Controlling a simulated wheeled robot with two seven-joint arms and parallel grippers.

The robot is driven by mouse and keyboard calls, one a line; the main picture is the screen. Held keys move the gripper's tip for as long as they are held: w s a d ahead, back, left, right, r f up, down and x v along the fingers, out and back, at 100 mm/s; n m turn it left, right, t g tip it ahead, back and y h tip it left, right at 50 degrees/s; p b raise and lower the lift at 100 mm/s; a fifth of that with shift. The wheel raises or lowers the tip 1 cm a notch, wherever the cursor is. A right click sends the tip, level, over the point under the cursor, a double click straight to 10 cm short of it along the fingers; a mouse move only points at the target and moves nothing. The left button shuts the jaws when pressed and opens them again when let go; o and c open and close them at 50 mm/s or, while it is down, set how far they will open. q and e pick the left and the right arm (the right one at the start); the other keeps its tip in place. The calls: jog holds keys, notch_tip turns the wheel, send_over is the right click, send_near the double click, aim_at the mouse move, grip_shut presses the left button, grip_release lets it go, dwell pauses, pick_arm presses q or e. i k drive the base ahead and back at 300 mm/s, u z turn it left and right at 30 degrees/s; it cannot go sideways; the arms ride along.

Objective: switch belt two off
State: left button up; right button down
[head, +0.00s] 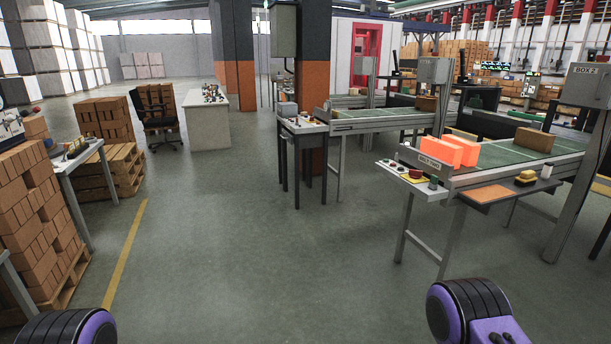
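The nearer conveyor belt (500,153) stands at the right, with a green surface on a grey frame. A small plate (429,162) on its front end seems to read "belt two". Below that end is a small control panel (405,177) with a red button (415,174) on a yellow base and a dark green knob (433,182) at its right. Whether the belt runs cannot be told. Two glowing orange bricks (450,151) and a brown brick (534,139) lie on the belt. Only black and purple parts of my arms show at the bottom; neither gripper is in view.
A second belt (385,121) stands behind, with a dark side table (303,126) at its left end. A shelf (490,194) juts from the near belt's front. Brick pallets (40,220) and a table stand left. The middle floor is clear.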

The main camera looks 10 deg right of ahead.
aim_at(415, 174)
jog(key=i, duration=1.15)
jog(key=z, duration=0.4)
jog(key=i, duration=1.9)
jog(key=z, duration=1.25)
